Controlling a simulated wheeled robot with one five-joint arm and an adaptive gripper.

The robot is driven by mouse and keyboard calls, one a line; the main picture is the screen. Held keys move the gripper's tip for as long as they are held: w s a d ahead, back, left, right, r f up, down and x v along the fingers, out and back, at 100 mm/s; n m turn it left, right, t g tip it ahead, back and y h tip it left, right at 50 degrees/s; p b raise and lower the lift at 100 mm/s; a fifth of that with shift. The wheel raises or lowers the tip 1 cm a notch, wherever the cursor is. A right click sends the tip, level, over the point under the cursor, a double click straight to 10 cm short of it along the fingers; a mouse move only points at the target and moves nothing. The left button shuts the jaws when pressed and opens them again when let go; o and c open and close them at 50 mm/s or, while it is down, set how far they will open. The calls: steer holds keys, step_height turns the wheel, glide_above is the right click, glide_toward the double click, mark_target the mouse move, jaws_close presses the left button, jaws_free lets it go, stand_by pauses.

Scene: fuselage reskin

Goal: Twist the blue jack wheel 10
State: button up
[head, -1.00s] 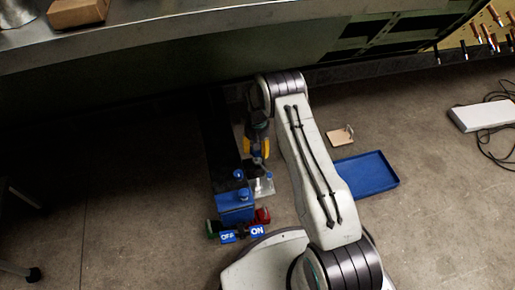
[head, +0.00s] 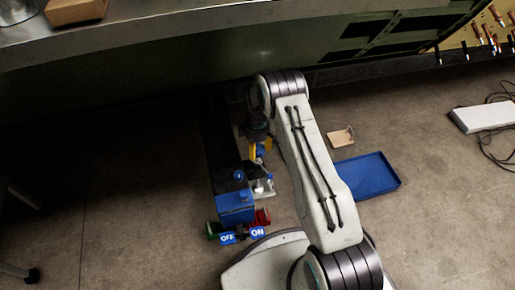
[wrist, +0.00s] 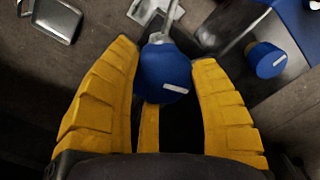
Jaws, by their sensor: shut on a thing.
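The blue jack wheel (wrist: 163,72) is a rounded blue knob with a white mark, on top of a thin metal rod. In the wrist view it sits between the yellow fingers of my gripper (wrist: 166,88), which is shut on it. In the head view my gripper (head: 260,152) points down beside the dark strip, with a bit of blue showing at its fingers. A metal base plate (head: 263,187) lies below it. The number 10 cannot be read.
A blue box (head: 235,207) with a second blue knob (head: 238,175) stands close by. Green and red bins with OFF and ON labels (head: 243,235) are in front of it. A blue tray (head: 367,176) and a small tan piece (head: 341,136) lie right of my arm.

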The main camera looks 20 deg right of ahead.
steer(key=n, duration=0.6)
steer(key=shift+w+a+r+n, duration=0.15)
steer(key=shift+a+n, duration=0.15)
steer(key=n, duration=0.3)
steer(key=shift+n, duration=0.4)
steer(key=shift+s+n, duration=0.25)
steer(key=shift+n, duration=0.55)
steer(key=shift+s, duration=0.1)
steer(key=o, duration=1.1)
steer(key=shift+o, duration=0.2)
